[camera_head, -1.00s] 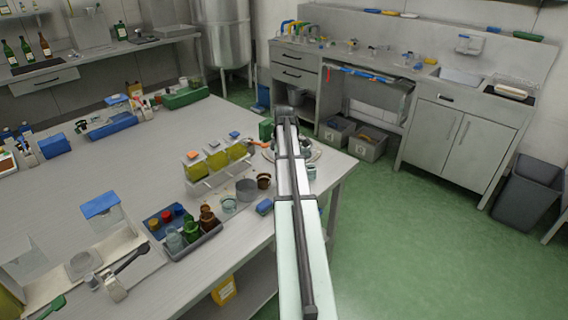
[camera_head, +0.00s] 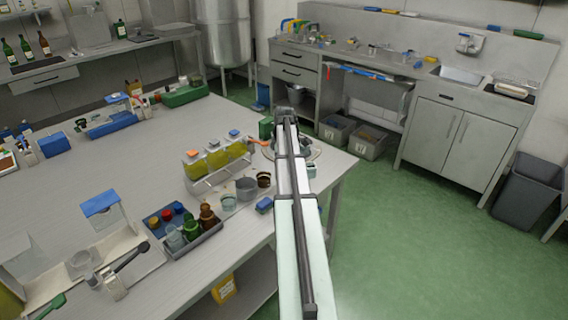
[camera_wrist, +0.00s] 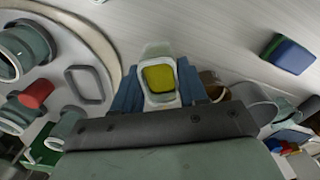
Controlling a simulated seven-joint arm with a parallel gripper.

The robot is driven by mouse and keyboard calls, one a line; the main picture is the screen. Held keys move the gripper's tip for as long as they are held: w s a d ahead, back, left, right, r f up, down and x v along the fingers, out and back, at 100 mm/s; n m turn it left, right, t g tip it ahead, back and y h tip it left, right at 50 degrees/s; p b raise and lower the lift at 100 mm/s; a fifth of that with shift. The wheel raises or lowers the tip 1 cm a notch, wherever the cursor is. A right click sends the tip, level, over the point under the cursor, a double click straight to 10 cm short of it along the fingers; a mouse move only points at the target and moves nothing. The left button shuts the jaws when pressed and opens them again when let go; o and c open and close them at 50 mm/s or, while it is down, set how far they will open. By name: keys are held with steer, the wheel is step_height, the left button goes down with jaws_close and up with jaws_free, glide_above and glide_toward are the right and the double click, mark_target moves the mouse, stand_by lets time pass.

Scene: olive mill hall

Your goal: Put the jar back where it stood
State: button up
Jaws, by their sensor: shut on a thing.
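In the wrist view, my gripper (camera_wrist: 160,88) has its two blue fingers closed on a small clear jar (camera_wrist: 159,79) with yellow-green contents. In the head view my arm hides the gripper and the held jar. A pale rack (camera_head: 205,186) holds several square jars of yellow-green oil (camera_head: 215,160) left of my arm. I cannot tell from the head view whether the held jar touches the table (camera_head: 110,170).
A round tray (camera_head: 316,152) with grey fittings lies by my arm at the table's right edge. Grey cups (camera_head: 247,188), a brown cup (camera_head: 264,179), a blue block (camera_head: 264,204) and a bottle tray (camera_head: 205,236) stand near the rack. The table's middle left is clear.

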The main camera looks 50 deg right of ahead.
steer(key=shift+f, duration=0.3)
steer(key=shift+f, duration=0.4)
steer(key=shift+f, duration=0.45)
stand_by(0.4)
steer(key=o, duration=1.2)
steer(key=shift+c, duration=0.2)
steer(key=shift+r, duration=0.1)
steer(key=shift+r, duration=3.9)
